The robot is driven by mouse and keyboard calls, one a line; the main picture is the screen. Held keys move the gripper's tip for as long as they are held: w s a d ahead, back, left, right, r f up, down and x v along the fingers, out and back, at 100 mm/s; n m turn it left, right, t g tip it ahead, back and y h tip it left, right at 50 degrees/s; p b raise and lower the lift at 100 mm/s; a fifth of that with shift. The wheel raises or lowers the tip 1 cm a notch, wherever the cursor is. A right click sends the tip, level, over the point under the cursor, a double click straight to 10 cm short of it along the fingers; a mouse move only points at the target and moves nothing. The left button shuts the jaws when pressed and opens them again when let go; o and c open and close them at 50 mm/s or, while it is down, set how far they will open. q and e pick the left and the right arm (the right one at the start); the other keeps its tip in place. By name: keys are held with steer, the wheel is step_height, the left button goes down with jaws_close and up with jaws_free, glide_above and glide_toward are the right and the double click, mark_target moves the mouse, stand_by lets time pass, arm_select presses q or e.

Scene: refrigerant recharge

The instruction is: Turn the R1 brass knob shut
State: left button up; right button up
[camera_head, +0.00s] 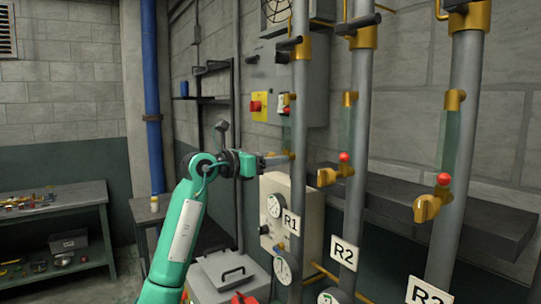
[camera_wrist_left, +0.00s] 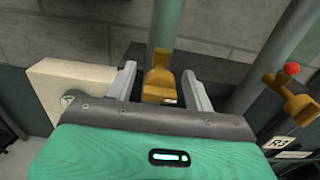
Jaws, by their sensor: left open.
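The R1 brass knob (camera_wrist_left: 158,84) sits on its pipe between the two fingers of my left gripper (camera_wrist_left: 160,72) in the left wrist view. The fingers stand apart on either side of it, with a visible gap at each side. In the head view my left gripper (camera_head: 281,158) reaches from the left to the R1 pipe (camera_head: 300,110) and hides most of the knob. The R1 label (camera_head: 291,223) hangs lower on that pipe. My right gripper is not in view.
The R2 brass knob (camera_head: 335,174) with its red ball is close to the right, and another brass knob (camera_head: 432,204) is on the third pipe. A cream gauge box (camera_head: 300,190) stands just below my gripper. A workbench (camera_head: 60,200) is at the left.

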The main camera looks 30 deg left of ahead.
arm_select(q)
steer(key=c, duration=0.9)
steer(key=shift+c, duration=0.2)
